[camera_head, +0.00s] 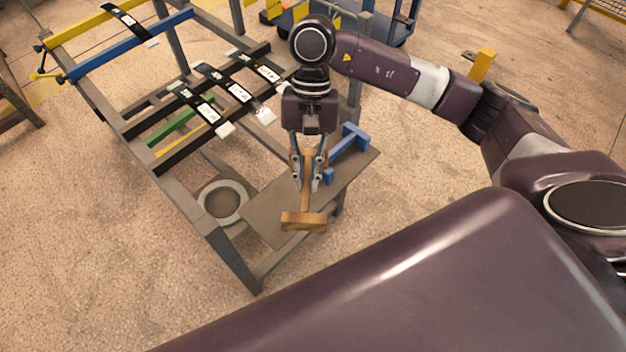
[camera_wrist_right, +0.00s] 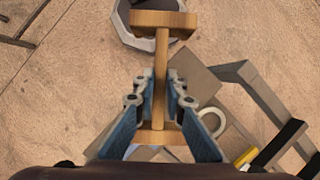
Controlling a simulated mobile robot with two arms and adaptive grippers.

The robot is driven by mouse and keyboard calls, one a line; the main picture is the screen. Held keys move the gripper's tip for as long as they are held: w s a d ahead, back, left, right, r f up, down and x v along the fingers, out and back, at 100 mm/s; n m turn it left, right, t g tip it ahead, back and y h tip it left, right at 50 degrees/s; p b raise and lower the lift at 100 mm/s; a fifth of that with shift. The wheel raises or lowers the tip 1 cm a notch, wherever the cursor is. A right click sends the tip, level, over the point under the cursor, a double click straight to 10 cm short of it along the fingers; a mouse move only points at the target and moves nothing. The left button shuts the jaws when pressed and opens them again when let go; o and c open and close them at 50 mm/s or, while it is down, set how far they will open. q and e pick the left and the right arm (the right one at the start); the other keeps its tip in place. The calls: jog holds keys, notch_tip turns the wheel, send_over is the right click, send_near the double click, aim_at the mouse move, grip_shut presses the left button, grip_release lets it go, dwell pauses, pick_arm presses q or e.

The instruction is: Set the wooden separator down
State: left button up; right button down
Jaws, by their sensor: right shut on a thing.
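The wooden separator (camera_head: 303,221) is a light-brown bar with a crosspiece at each end. My right gripper (camera_head: 308,182) is shut on its middle bar, over the grey shelf plate (camera_head: 262,213) at the rack's near right corner. In the right wrist view the separator (camera_wrist_right: 163,20) runs lengthwise between the two fingers of the right gripper (camera_wrist_right: 160,98). I cannot tell if the separator touches the plate. My left gripper is not in view.
A blue separator (camera_head: 350,143) lies on the plate just behind the wooden one. A grey ring (camera_head: 222,202) sits to the left on the rack. The metal rack (camera_head: 203,221) carries black, yellow, green and blue bars. A blue cart (camera_head: 392,22) stands behind.

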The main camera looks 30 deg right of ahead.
jog(key=w+a+r+m+t+y, duration=0.2)
jog(key=w+a+r+m, duration=0.1)
jog(key=w+r+m, duration=0.4)
jog(key=shift+m, duration=0.6)
jog(key=f+p, duration=0.1)
jog(key=f, duration=0.5)
jog(key=s+f+p, duration=0.1)
jog(key=f, duration=0.5)
jog(key=f+p, duration=0.1)
jog(key=f, duration=0.5)
jog(key=shift+s, duration=0.25)
jog(key=shift+w+f, duration=0.1)
jog(key=shift+f, duration=0.15)
jog(key=shift+f, duration=0.1)
jog(key=shift+f, duration=0.1)
jog(key=c, duration=2)
grip_release()
jog(key=shift+o, duration=0.2)
